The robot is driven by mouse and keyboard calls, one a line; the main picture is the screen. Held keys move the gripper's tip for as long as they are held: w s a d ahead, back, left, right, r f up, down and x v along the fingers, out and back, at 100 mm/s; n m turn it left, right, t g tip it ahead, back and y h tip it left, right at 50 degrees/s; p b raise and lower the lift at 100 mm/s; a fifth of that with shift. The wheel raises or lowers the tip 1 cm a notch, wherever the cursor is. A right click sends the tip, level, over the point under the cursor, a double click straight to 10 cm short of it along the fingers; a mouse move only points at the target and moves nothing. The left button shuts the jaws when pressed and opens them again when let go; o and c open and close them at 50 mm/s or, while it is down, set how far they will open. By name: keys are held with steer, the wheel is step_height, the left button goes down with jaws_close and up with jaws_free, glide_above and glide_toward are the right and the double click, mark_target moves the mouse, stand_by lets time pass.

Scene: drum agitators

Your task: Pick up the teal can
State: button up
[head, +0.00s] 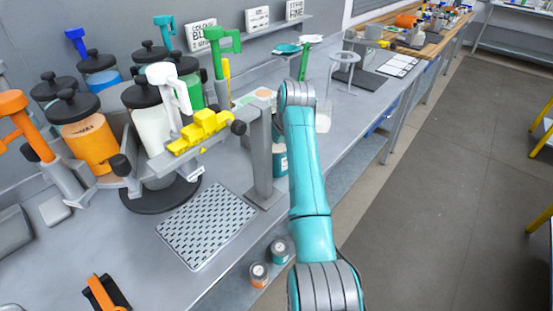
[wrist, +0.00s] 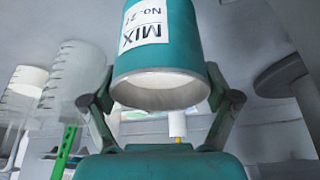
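A teal can (wrist: 165,55) with a white label reading "MIX No. 21" fills the upper middle of the wrist view. The lettering appears upside down, and the can's pale round end faces the camera. My gripper (wrist: 160,72) has one finger against each side of the can, with no clear gap on either side. In the head view part of a teal can (head: 280,161) shows beside the grey post, left of my arm. My gripper is hidden behind my arm there, and whether the can touches the bench cannot be told.
A grey post (head: 263,150) and perforated drip tray (head: 207,225) stand left of my arm. A carousel of paint canisters (head: 88,143) is farther left. Small teal (head: 279,250) and orange (head: 259,272) cans sit below the front edge. Clear beakers (wrist: 72,78) stand at left in the wrist view.

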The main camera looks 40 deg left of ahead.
steer(key=c, duration=0.6)
steer(key=shift+r, duration=0.15)
step_height(320, 180, up, 10)
steer(key=shift+f, duration=0.2)
stand_by(0.7)
